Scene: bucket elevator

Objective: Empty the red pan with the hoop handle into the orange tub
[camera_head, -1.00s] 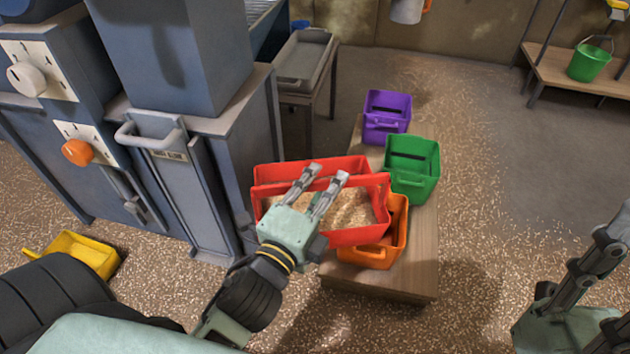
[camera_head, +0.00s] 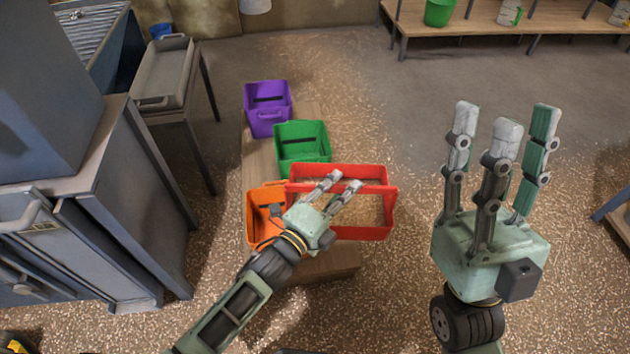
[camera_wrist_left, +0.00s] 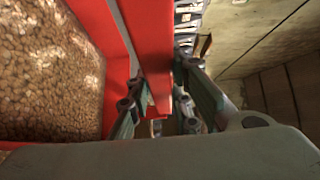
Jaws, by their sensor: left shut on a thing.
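The red pan (camera_head: 365,233) hangs from my left gripper (camera_head: 345,181), which is shut on its hoop handle (camera_head: 380,189). The handle also shows as a red bar between the fingers in the left wrist view (camera_wrist_left: 150,50). Brown pellets (camera_wrist_left: 45,75) lie inside the pan, and it looks about level. The orange tub (camera_head: 256,203) stands on the low bench, left of the pan in the head view; the pan and my gripper hide its right part. My right gripper (camera_head: 505,118) is open and empty, fingers spread and pointing up the picture, right of the pan.
A green tub (camera_head: 303,150) and a purple tub (camera_head: 267,120) stand behind the orange tub on the wooden bench (camera_head: 335,262). A grey-blue machine (camera_head: 120,190) and a tray table (camera_head: 165,70) are at left. A shelf (camera_head: 470,45) is at back right. The floor right of the bench is open.

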